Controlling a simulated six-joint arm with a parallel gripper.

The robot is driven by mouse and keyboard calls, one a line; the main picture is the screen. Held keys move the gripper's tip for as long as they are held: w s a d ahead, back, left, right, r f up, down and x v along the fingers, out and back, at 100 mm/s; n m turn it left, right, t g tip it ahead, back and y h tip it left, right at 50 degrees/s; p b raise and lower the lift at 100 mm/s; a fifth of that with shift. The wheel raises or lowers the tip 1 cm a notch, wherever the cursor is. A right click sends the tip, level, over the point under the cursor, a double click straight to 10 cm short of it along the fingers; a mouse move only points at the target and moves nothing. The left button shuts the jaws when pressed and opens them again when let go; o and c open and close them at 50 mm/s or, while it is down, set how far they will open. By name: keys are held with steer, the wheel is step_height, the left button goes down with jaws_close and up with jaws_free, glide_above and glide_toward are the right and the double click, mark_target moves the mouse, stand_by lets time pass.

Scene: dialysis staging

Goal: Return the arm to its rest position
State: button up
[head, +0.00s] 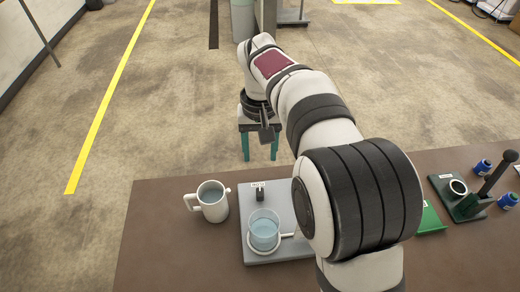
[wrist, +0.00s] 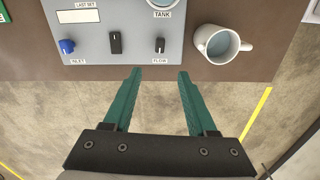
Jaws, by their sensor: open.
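My gripper (head: 260,152) is at the far end of my arm, past the table's far edge, with its two teal fingers pointing down over the floor. In the wrist view my gripper (wrist: 159,82) is open, with nothing between the fingers. Its fingertips are apart from the grey panel (wrist: 90,75), which shows at the top with knobs and a switch. My arm hides the right part of that panel in the head view (head: 262,256).
A white mug (head: 212,204) with liquid stands left of the panel. A clear tank (head: 264,232) of bluish liquid sits on the panel. A green stand (head: 466,204) and blue-capped bottles (head: 482,168) are at the right. The brown table (head: 160,235) is bare at the left.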

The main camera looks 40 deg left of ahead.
stand_by(0.3)
steer(key=d+r+m, duration=0.1)
steer(key=d+m, duration=0.1)
steer(key=d, duration=0.4)
steer(key=s+d+r+m, duration=0.1)
steer(key=d+r, duration=0.1)
steer(key=d, duration=0.4)
steer(key=d+r+m, duration=0.2)
steer(key=d, duration=0.5)
steer(key=shift+s+r+m+y, duration=0.15)
steer(key=shift+m+y, duration=0.15)
steer(key=s+d+f+m, duration=0.2)
steer(key=s+d+m, duration=0.2)
steer(key=s+d, duration=0.3)
steer(key=s+d+f+m+y, duration=0.1)
steer(key=s+d+f+m, duration=0.1)
steer(key=s+d+m, duration=0.2)
steer(key=s+d, duration=0.3)
steer(key=s, duration=0.2)
steer(key=shift+f, duration=0.25)
